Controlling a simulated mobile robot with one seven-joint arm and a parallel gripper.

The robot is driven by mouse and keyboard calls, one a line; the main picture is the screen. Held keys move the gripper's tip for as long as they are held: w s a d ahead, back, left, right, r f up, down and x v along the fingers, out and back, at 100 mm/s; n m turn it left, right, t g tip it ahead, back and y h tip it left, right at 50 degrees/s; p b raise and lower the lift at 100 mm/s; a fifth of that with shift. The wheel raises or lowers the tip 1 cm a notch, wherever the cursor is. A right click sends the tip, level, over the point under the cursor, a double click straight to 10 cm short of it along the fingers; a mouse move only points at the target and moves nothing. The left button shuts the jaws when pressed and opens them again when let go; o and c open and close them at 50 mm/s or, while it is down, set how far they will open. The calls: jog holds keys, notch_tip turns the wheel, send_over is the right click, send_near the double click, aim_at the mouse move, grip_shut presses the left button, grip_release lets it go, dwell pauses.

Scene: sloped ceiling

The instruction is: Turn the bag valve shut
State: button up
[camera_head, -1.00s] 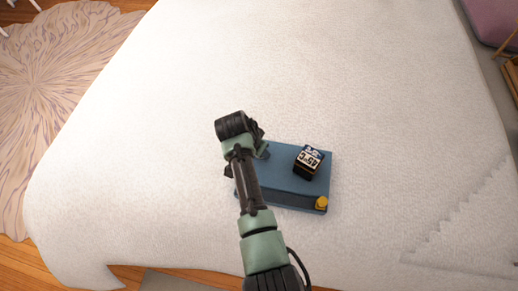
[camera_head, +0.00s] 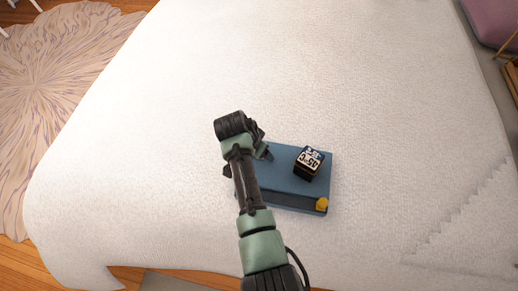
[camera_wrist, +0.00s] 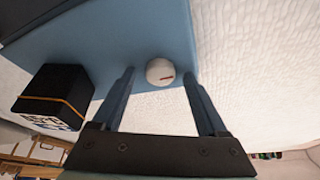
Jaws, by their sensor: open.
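The blue bag (camera_head: 290,189) looks like a flat block lying on the bed; its blue face also shows in the wrist view (camera_wrist: 90,45). A round white knob with a red mark (camera_wrist: 159,72), apparently the valve, sits near the bag's edge in the wrist view. My gripper (camera_wrist: 160,78) is open, with one finger on each side of the knob and visible gaps to it. Whether the fingertips touch the bag, I cannot tell. In the head view my gripper (camera_head: 264,150) is at the bag's upper left, and my arm hides the knob.
A black box with a white label (camera_head: 309,163) stands on the bag, right of my gripper; it is at left in the wrist view (camera_wrist: 57,95). A yellow cap (camera_head: 322,204) is at the bag's front right corner. The white bed (camera_head: 400,110) is clear around the bag.

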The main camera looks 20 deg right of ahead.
jog(key=p+v, duration=0.1)
jog(key=v, duration=1.2)
jog(key=shift+p, duration=0.3)
jog(key=shift+w+r, duration=0.1)
jog(key=shift+w, duration=0.1)
